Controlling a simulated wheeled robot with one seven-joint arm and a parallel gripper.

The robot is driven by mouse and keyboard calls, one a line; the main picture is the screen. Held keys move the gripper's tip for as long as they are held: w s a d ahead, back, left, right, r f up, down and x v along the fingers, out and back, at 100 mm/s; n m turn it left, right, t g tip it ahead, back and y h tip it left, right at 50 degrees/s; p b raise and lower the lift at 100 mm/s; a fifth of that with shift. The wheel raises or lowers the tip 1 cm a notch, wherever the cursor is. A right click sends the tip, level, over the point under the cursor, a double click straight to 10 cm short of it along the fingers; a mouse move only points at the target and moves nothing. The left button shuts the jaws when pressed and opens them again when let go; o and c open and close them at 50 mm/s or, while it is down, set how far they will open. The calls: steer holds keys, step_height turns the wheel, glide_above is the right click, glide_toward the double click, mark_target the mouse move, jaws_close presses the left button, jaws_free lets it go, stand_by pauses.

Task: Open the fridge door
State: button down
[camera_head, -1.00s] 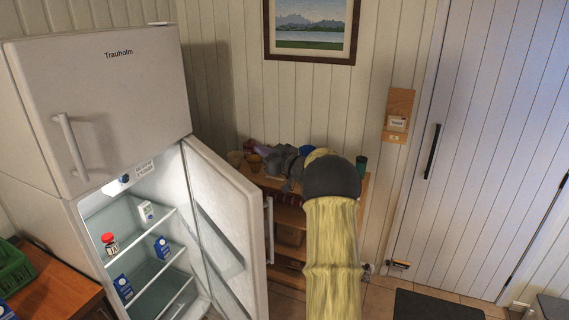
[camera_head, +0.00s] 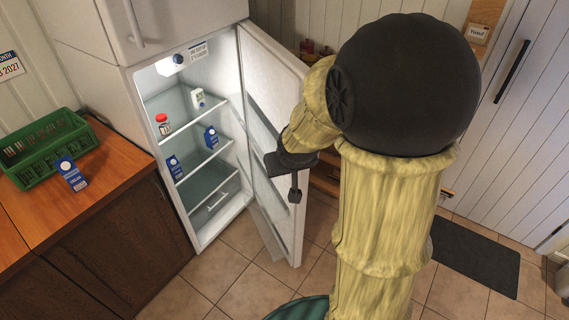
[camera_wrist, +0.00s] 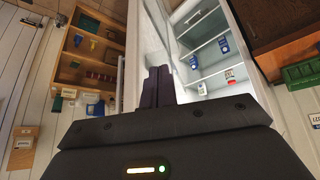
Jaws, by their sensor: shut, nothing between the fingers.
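The lower fridge door (camera_head: 299,225) stands wide open, swung out to the right of the lit fridge interior (camera_head: 190,100). In the wrist view the door (camera_wrist: 134,50) runs up beside the fingers, and the open shelves (camera_wrist: 205,45) are to its right. My gripper (camera_head: 294,190) is at the door's free edge in the head view; its dark fingers (camera_wrist: 158,85) are together and empty. I cannot tell whether they touch the door. The door's handle is hidden in the head view behind my arm.
A freezer door (camera_head: 165,15) above is shut. Cartons and a red-capped jar (camera_head: 163,124) stand on the fridge shelves. A green basket (camera_head: 45,150) and a blue carton (camera_head: 71,174) are on the wooden counter at left. A dark mat (camera_head: 470,255) lies on the tiled floor at right.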

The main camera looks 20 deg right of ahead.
steer(key=s+a+f+g+b, duration=0.3)
steer(key=s+f+b, duration=0.5)
steer(key=s+f, duration=0.4)
steer(key=shift+s+a+f+g+y, duration=0.35)
steer(key=shift+a+f+g+y, duration=0.05)
steer(key=shift+a+f, duration=0.4)
steer(key=shift+a, duration=0.1)
